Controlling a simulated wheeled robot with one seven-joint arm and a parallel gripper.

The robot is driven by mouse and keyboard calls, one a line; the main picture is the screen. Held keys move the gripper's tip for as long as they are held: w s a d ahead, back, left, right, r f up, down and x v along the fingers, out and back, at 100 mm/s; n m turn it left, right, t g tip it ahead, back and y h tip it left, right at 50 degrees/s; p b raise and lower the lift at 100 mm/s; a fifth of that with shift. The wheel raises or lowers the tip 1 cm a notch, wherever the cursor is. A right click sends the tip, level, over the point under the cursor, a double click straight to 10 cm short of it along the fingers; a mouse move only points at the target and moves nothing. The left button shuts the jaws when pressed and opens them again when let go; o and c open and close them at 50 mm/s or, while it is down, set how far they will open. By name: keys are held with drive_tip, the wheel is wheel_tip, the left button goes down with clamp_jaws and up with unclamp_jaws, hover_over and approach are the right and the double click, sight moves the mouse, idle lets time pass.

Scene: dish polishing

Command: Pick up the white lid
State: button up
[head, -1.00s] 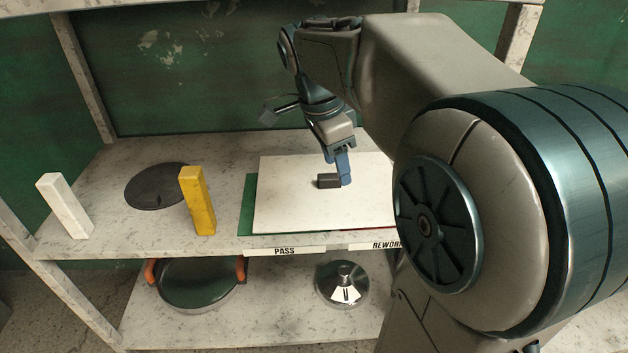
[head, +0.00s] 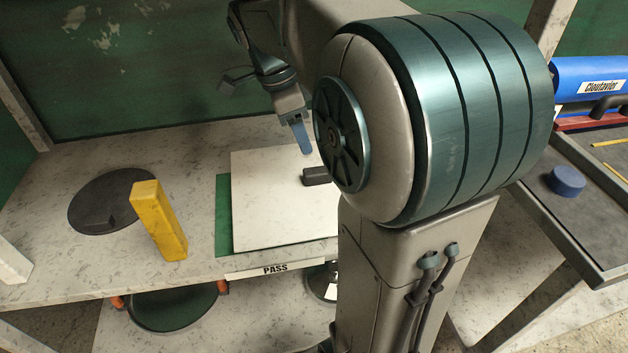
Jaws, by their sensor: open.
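The white lid (head: 265,200) is a flat square board with a dark block handle (head: 316,176) on top. It lies on the upper shelf, partly over a green sheet (head: 223,215). My arm hides its right part. My gripper (head: 303,139) has blue fingers and points down, just above and behind the handle in the picture. It is open and appears empty, apart from the handle. One finger mostly covers the other from this side.
A yellow block (head: 159,221) stands left of the lid, by a dark round disc (head: 103,202). A white block (head: 12,262) is at the left edge. A green-topped pan (head: 172,307) sits on the lower shelf. A grey tray (head: 565,232) holds a blue cylinder (head: 566,181) at right.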

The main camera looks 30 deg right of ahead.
sight(316, 170)
drive_tip(key=b+x, duration=0.2)
drive_tip(key=x, duration=0.8)
drive_tip(key=shift+s+d+f, duration=0.1)
drive_tip(key=shift+d+f, duration=0.15)
drive_tip(key=shift+f, duration=0.1)
clamp_jaws()
